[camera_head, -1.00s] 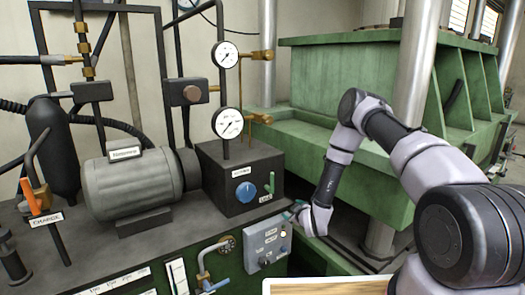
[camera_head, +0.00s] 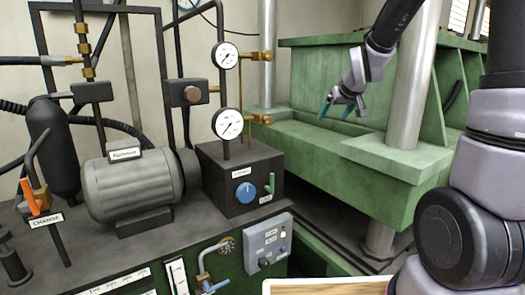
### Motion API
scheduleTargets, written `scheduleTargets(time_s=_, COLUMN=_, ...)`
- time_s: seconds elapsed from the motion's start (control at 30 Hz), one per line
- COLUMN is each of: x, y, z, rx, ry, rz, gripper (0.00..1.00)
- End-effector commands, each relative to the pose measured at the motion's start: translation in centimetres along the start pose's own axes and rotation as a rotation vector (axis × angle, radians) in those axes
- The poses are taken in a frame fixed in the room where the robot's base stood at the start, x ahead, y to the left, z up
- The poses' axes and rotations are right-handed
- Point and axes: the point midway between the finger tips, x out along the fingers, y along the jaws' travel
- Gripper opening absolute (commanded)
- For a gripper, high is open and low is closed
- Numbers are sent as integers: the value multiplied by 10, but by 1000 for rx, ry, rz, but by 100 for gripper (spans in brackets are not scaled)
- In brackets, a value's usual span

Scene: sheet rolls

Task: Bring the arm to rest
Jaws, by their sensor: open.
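My gripper (camera_head: 341,111) is at the upper right of the head view, in the air in front of the green press frame. Its two teal fingertips point down and are apart, with nothing between them. My arm comes in from the right edge and passes in front of a steel column. The gripper is clear of the hydraulic unit at left and appears to touch nothing.
A dark bench carries a grey motor (camera_head: 132,188), a black box with a blue knob (camera_head: 245,192), two gauges (camera_head: 226,124) and an orange lever (camera_head: 35,202). A grey switch panel (camera_head: 266,247) is at its front. The green press (camera_head: 390,160) stands behind right, with steel columns.

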Motion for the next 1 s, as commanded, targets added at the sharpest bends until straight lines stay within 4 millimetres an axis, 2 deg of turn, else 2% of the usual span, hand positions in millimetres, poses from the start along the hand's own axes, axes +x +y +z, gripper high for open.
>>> scheduleTargets(time_s=0.03, x=-29, y=2, z=0, rx=39, ry=-6, rz=3, gripper=92)
scheduleTargets(time_s=0.2, x=-109, y=4, z=21, rx=186, ry=-63, rz=-1, gripper=92)
scheduleTargets(time_s=0.4, x=-194, y=-3, z=63, rx=364, ry=-126, rz=-21, gripper=92)
scheduleTargets(time_s=0.5, x=-227, y=-8, z=86, rx=440, ry=-156, rz=-35, gripper=92)
scheduleTargets(time_s=0.6, x=-249, y=-13, z=105, rx=500, ry=-181, rz=-49, gripper=92)
scheduleTargets(time_s=0.7, x=-262, y=-16, z=116, rx=535, ry=-198, rz=-57, gripper=92)
scheduleTargets(time_s=1.0, x=-268, y=-19, z=123, rx=555, ry=-209, rz=-62, gripper=92)
